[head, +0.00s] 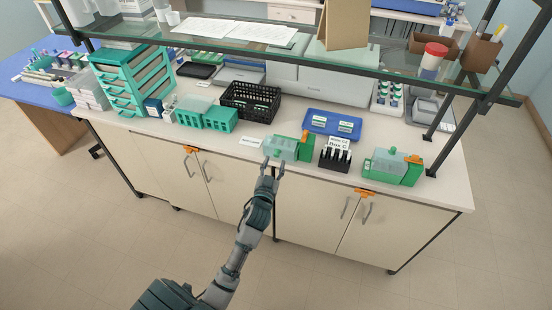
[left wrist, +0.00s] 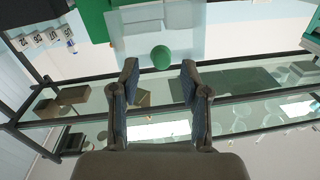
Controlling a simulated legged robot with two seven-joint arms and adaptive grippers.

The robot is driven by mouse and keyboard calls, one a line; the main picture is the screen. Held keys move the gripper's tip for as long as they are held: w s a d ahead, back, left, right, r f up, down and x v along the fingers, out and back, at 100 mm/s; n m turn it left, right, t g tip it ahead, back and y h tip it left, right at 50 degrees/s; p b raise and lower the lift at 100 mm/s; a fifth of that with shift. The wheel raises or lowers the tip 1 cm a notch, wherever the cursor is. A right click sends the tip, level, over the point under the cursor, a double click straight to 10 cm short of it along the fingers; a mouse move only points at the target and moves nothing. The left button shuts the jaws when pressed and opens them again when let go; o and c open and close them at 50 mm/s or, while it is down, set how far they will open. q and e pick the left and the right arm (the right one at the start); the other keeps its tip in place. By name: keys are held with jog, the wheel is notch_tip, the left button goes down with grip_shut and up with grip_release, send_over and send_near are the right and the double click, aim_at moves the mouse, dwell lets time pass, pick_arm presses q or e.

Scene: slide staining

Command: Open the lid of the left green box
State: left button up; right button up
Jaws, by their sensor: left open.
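The left green box (head: 304,148) stands near the front edge of the bench, with a pale translucent lid (head: 284,148) that looks closed. In the left wrist view its green body (left wrist: 95,20) is at the top, beside the pale lid (left wrist: 192,45). A round green knob (left wrist: 161,57) shows on the lid, just ahead of my fingers and between them. My left gripper (head: 273,167) is open and empty at the front of the box; its two fingers also show in the left wrist view (left wrist: 159,80). Contact with the knob cannot be told. My right gripper is not in view.
A black rack with a Box C sign (head: 335,158) stands right of the box, then a second green box (head: 392,167). A blue tray (head: 333,124) lies behind. A glass shelf (head: 290,52) spans above the bench. A white label (head: 250,142) lies left.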

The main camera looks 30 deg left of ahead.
aim_at(279, 152)
pick_arm(q)
jog(key=shift+x, duration=1.65)
jog(key=shift+a, duration=0.15)
grip_shut()
